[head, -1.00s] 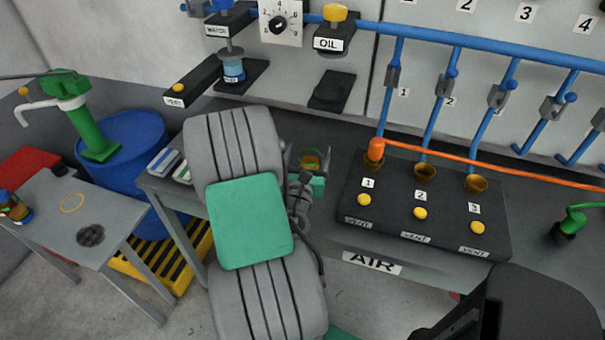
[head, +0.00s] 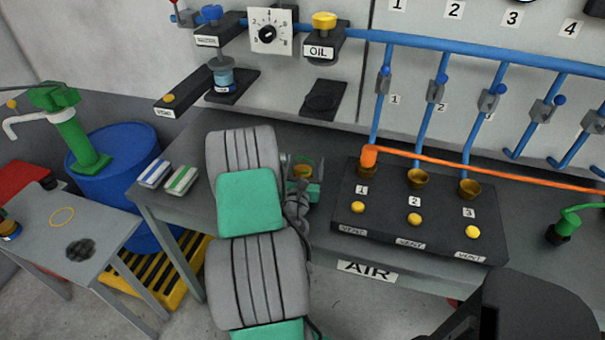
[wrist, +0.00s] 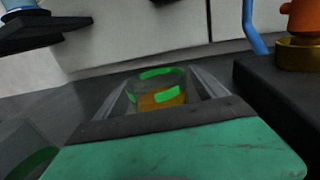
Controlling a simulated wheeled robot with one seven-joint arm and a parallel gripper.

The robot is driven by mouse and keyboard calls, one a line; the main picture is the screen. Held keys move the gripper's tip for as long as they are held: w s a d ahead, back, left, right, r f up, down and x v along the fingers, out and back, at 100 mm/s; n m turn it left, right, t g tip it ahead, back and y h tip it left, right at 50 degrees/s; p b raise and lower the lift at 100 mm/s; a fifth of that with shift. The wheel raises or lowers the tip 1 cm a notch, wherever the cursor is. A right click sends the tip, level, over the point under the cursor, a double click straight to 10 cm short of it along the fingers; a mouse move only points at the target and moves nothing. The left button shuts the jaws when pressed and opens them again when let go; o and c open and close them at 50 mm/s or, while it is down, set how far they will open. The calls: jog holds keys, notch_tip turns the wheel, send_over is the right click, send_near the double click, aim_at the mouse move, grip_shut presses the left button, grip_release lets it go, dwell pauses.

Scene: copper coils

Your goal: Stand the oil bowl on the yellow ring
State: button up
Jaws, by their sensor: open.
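The oil bowl (wrist: 168,98) is a clear bowl with amber oil and bright green marks, in the middle of the wrist view. In the head view it shows small and partly hidden (head: 302,172) on the grey bench, left of the black valve block. My gripper (wrist: 160,86) is open, with one finger on each side of the bowl. Whether the fingers touch it I cannot tell. The yellow ring (head: 62,217) is a thin flat outline on the small grey table (head: 38,238) at the far left, with nothing on it.
The black block (head: 415,222) with brass cups stands right of my gripper. Two striped packs (head: 168,176) lie on the bench to the left. A blue drum (head: 112,150) with a green pump stands behind the small table. A dark round patch (head: 80,250) is beside the ring.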

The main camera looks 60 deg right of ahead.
grip_shut()
dwell(0.9)
